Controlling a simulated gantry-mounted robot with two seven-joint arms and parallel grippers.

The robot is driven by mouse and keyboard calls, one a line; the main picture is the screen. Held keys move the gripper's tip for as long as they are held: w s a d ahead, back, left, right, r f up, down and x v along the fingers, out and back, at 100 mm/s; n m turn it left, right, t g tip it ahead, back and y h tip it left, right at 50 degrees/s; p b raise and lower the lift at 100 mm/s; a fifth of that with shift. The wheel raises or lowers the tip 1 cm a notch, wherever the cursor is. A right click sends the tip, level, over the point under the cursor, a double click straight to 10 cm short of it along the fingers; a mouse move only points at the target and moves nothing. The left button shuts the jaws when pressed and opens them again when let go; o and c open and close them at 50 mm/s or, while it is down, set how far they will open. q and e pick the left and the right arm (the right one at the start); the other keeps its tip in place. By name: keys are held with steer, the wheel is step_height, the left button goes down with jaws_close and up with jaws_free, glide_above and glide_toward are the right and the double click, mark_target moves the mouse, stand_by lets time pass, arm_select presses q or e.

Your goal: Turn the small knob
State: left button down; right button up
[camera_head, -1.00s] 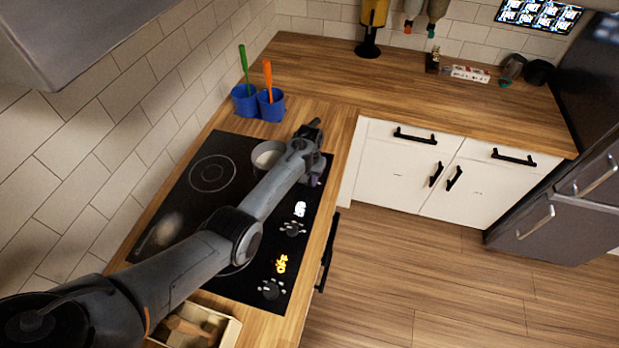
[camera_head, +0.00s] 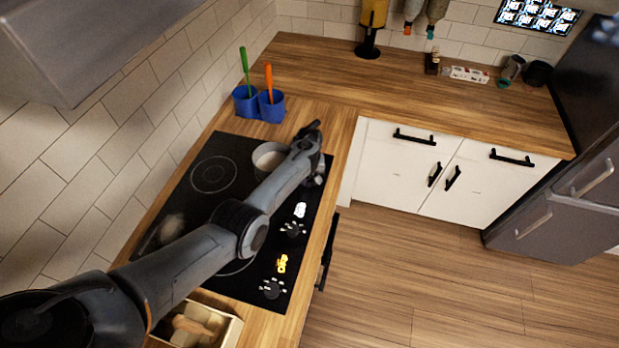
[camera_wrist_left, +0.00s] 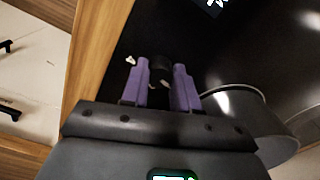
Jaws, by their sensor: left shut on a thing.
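The small black knob (camera_wrist_left: 161,66) shows in the left wrist view between the two purple fingers of my left gripper (camera_wrist_left: 163,84). The fingers are closed on its sides and hide part of it. In the head view my left gripper (camera_head: 318,176) is at the far right end of the black cooktop (camera_head: 185,205), and my arm hides most of that knob. Two other cooktop knobs, one in the middle (camera_head: 292,229) and one nearer (camera_head: 271,288), stand along the right edge. My right gripper is not in view.
A pot (camera_head: 267,156) stands on the cooktop just left of my gripper. Blue cups (camera_head: 271,107) with a green and an orange utensil stand behind. A wooden box (camera_head: 222,330) is at the near end. The back counter (camera_head: 420,75) has free room in the middle.

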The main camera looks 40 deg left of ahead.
mark_target(309, 180)
arm_select(q)
steer(key=shift+n, duration=1.2)
steer(key=c, duration=0.8)
jaws_free()
steer(key=shift+c, duration=0.2)
steer(key=shift+r+p, duration=0.4)
steer(key=shift+r, duration=0.15)
step_height(309, 180, up, 10)
steer(key=p, duration=0.2)
steer(key=shift+f, duration=0.15)
